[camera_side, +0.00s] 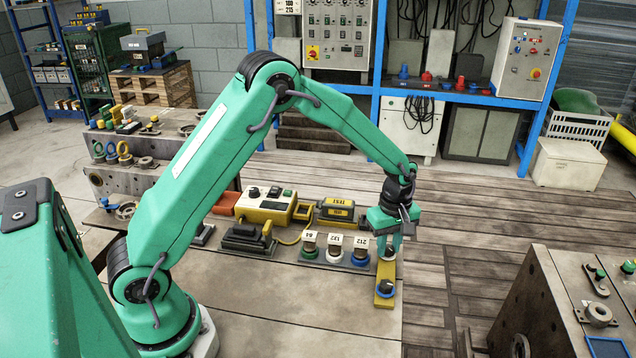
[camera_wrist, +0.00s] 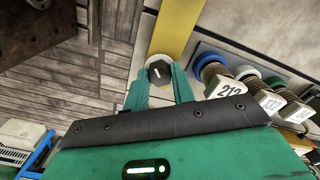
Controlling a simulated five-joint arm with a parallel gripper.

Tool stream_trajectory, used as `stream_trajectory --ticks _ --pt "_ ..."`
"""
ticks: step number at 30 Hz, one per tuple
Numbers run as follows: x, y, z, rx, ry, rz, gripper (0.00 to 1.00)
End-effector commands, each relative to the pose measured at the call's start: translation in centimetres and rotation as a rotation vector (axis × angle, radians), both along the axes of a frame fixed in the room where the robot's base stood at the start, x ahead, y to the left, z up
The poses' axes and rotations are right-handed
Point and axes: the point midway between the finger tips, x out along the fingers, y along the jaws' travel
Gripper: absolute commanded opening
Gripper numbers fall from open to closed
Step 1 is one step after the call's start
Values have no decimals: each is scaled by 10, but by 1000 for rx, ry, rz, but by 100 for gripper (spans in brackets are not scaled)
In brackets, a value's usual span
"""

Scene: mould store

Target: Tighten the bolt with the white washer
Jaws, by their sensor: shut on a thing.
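A yellow strip (camera_side: 384,302) lies at the right edge of the workbench. A dark bolt head (camera_wrist: 160,72) with a white washer (camera_wrist: 158,58) sits at its far end. My gripper (camera_side: 389,250) points down over this bolt, and its fingers hide most of it in the side view. In the wrist view my gripper (camera_wrist: 160,82) has one finger on each side of the dark head and is shut on it. A second bolt with a blue washer (camera_side: 385,289) stands at the strip's near end, apart from my gripper.
Left of the strip stand fixtures with a green ring (camera_side: 309,253), a white ring (camera_side: 333,258) and a blue ring (camera_side: 360,261), with number cards. A yellow control box (camera_side: 266,205) is behind. Steel blocks (camera_side: 520,300) stand right, across a gap. The bench front is clear.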

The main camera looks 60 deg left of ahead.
Motion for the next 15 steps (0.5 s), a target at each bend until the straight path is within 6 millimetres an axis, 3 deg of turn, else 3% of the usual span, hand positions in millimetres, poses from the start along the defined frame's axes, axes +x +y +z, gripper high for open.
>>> stream_trajectory --ticks 15 --pt "0 -1 2 0 1 -493 2"
